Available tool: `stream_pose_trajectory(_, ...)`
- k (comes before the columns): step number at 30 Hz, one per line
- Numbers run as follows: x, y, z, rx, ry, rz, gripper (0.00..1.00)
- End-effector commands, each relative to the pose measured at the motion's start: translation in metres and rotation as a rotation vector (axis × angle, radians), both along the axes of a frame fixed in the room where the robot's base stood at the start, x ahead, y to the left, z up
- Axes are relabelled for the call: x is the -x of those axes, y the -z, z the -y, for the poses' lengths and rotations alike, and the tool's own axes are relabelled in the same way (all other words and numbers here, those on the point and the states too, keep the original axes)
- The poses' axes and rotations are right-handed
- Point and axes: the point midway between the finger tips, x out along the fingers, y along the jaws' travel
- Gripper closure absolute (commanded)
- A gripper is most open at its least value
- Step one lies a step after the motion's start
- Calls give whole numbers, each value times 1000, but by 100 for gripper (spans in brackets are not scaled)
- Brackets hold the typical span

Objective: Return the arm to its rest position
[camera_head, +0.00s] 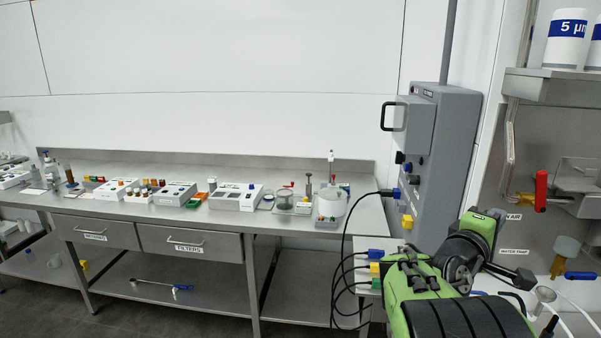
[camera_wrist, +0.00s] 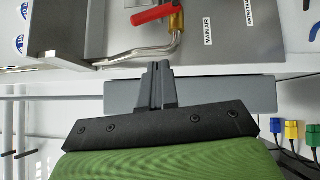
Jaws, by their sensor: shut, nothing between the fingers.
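My arm, green and black, shows at the lower right of the head view, folded near the right-hand wall panel. My gripper (camera_wrist: 158,85) shows in the wrist view as two dark grey fingers, shut together with nothing between them. The fingers point toward the grey panel (camera_wrist: 225,45) with the label "MAIN AIR". They appear to be touching nothing, though the distance to the panel is hard to tell. In the head view I cannot make out the fingertips clearly.
A steel bench (camera_head: 140,210) with instruments runs along the back wall. A grey electrical cabinet (camera_head: 445,150) with black cables stands right of it. A red-handled valve (camera_head: 541,190) and a blue-handled valve (camera_head: 581,275) are at the right, close to my arm. A shelf (camera_head: 550,85) holds white containers.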

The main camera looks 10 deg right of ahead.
Motion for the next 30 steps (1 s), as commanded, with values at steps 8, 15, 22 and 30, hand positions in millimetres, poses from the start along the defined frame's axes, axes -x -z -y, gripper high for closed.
stream_pose_trajectory(8, 59, 100, -114, -1085, -117, 278, 100)
stream_pose_trajectory(15, 169, 139, -264, -1617, -59, 121, 100)
stream_pose_trajectory(22, 217, 156, -299, -1680, 20, 27, 100)
stream_pose_trajectory(30, 213, 156, -294, -1681, 34, 38, 100)
